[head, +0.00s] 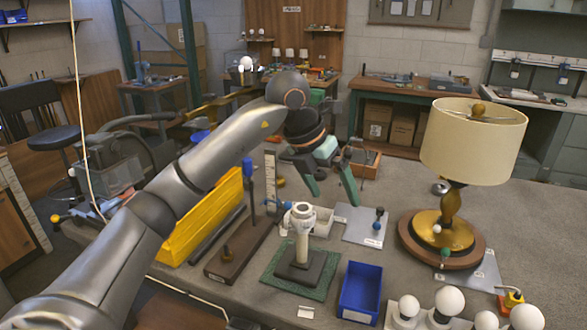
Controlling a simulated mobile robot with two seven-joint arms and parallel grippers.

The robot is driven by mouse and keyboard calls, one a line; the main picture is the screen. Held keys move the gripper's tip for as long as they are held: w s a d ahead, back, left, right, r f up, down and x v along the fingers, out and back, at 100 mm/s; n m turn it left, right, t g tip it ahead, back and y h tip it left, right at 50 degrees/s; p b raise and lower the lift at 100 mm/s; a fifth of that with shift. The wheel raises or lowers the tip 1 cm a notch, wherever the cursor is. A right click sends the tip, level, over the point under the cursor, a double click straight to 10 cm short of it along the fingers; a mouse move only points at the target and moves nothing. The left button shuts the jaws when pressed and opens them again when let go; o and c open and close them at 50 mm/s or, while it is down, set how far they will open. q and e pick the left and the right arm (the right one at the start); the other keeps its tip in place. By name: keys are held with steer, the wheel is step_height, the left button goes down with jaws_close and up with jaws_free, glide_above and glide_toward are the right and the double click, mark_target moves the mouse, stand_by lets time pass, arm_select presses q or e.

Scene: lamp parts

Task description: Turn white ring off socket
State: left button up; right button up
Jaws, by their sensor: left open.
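The white socket (302,236) stands upright on a dark square base, which sits on a green mat (262,282). The white ring (302,212) appears as the wider collar around its top; its exact edge is too small to tell. My left gripper (335,197) reaches in from the left and points down with its green fingers spread. It is open and empty, above and slightly right of the socket in the picture, apart from it. My right gripper does not show.
A tall lamp with a cream shade (473,140) stands at right on a round wooden base. A blue bin (360,291) and several white bulbs (449,301) are at the front. A yellow bin (203,215) and a wooden stand (228,258) are at left.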

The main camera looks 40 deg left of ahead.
mark_target(303, 208)
arm_select(q)
steer(key=s+a+r+n+y, duration=0.2)
steer(key=a+r+y, duration=0.1)
steer(key=a, duration=0.5)
steer(key=shift+g, duration=0.3)
steer(key=x, duration=1.2)
steer(key=shift+w+d+f, duration=0.15)
steer(key=shift+w+f, duration=0.05)
steer(key=shift+f, duration=0.1)
steer(key=shift+c, duration=0.2)
steer(key=c, duration=1.5)
steer(key=shift+d+r+n+y+p, duration=0.1)
steer(key=shift+n+y+p, duration=0.1)
steer(key=shift+n+p, duration=0.3)
steer(key=shift+d+r+n+y+p, duration=0.1)
steer(key=shift+r+n+y+p, duration=0.1)
steer(key=shift+n, duration=0.5)
steer(key=n, duration=0.2)
steer(key=shift+w+n+g+y+p, duration=0.1)
steer(key=shift+n+g+y+p, duration=0.2)
steer(key=shift+p, duration=0.1)
steer(key=shift+f+n, duration=0.15)
steer(key=shift+n, duration=0.85)
